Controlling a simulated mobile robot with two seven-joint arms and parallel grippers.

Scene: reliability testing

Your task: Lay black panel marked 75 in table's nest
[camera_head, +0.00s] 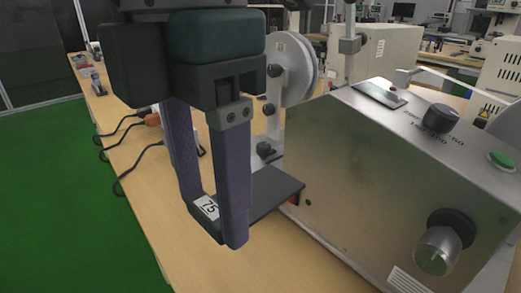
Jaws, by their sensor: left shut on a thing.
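The black panel (268,196) is a flat dark plate with a white label reading 75 near its left end. My left gripper (213,220) is shut on the label end of the panel, with one purple finger on each side. The panel sticks out to the right from the fingers, roughly level, toward the side of the metal machine. Its far right end lies close to the machine's lower left edge; I cannot tell whether they touch. I cannot make out the nest. My right gripper is not in view.
The metal machine (370,165) with knobs and a green button fills the right. A grey reel (297,68) stands behind the panel. Black cables (125,148) lie on the wooden table (165,225) at the left. Bare tabletop shows below the gripper.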

